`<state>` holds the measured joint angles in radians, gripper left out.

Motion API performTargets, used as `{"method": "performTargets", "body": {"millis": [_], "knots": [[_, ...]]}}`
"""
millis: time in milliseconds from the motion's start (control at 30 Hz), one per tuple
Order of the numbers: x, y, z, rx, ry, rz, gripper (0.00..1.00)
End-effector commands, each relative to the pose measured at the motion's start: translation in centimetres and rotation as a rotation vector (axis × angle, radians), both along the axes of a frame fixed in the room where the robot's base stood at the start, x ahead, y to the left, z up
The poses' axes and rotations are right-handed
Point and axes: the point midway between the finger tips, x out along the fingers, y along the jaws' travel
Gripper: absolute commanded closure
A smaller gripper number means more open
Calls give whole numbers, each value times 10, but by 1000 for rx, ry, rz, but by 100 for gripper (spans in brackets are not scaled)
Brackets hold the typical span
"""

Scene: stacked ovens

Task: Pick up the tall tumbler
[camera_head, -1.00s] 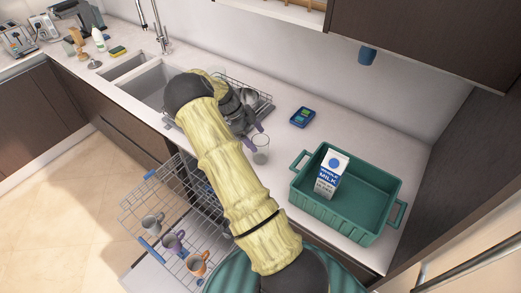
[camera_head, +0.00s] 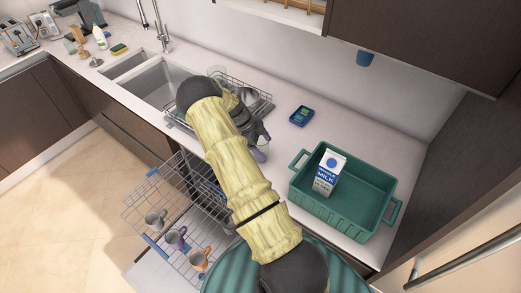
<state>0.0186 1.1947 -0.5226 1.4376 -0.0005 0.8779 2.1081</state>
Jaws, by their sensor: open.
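A clear glass tumbler (camera_head: 263,147) stands upright on the counter, just right of the dish rack. My gripper (camera_head: 260,141) is open at the tumbler, with its purple fingertips overlapping the glass in the picture. I cannot tell whether the fingers touch it or are on both sides of it. My arm and gripper hide part of the tumbler's left side.
A wire dish rack (camera_head: 262,97) with dishes stands beside the sink, partly behind my arm. A green crate (camera_head: 346,222) holding a milk carton (camera_head: 328,172) is to the right. A blue device (camera_head: 301,116) lies behind. An open dishwasher rack (camera_head: 140,212) holds several mugs.

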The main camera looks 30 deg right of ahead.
Motion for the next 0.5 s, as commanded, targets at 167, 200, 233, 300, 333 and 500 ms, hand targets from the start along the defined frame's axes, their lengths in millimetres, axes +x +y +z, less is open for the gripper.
{"method": "performTargets", "body": {"millis": [167, 200, 233, 300, 333, 500], "knots": [[0, 0, 0, 0, 0, 0, 19], [0, 0, 0, 0, 0, 0, 19], [0, 0, 0, 0, 0, 0, 19], [0, 0, 0, 0, 0, 0, 19], [0, 0, 0, 0, 0, 0, 19], [0, 0, 0, 0, 0, 0, 49]]}}
